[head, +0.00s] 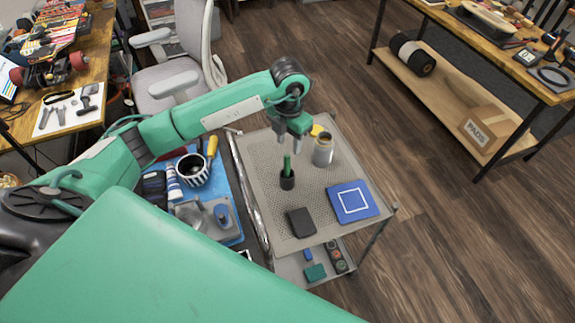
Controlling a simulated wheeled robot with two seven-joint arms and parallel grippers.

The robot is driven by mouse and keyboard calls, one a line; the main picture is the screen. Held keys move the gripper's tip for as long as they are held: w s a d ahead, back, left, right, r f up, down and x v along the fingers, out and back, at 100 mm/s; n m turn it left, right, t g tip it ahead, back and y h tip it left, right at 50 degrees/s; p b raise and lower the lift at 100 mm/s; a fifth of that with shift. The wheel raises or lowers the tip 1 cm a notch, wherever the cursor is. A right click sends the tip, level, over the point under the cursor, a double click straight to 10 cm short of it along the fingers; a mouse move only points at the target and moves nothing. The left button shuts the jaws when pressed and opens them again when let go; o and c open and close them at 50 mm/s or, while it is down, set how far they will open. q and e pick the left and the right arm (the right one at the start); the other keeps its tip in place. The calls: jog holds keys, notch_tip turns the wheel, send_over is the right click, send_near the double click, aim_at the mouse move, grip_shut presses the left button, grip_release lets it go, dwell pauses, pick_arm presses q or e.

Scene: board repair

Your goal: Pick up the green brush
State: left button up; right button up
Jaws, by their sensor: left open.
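The green brush (287,164) stands upright on the grey cart top, its green handle up and its lower part in or ending in a black base (287,181); I cannot tell which. My left gripper (291,139) is open, pointing down just above the brush, with its fingers on either side near the handle's top. I cannot tell whether it touches the handle. My right gripper is not in view.
The perforated cart top (262,150) also bears a glass jar (323,150), a yellow item (317,130), a dark block (300,222) and a blue square pad (353,202). A blue mat (229,225) with tools lies to the left.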

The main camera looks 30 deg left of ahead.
aim_at(288, 163)
pick_arm(q)
notch_tip(288, 163, down, 4)
jog(key=shift+f+p, duration=0.15)
jog(key=shift+p, duration=0.15)
jog(key=shift+f, duration=0.45)
jog(key=f+p, duration=0.2)
jog(key=f, duration=0.2)
jog(key=shift+a+f, duration=0.2)
jog(key=shift+f, duration=0.2)
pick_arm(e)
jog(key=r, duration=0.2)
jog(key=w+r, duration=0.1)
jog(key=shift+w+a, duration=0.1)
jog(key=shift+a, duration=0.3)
pick_arm(q)
grip_shut()
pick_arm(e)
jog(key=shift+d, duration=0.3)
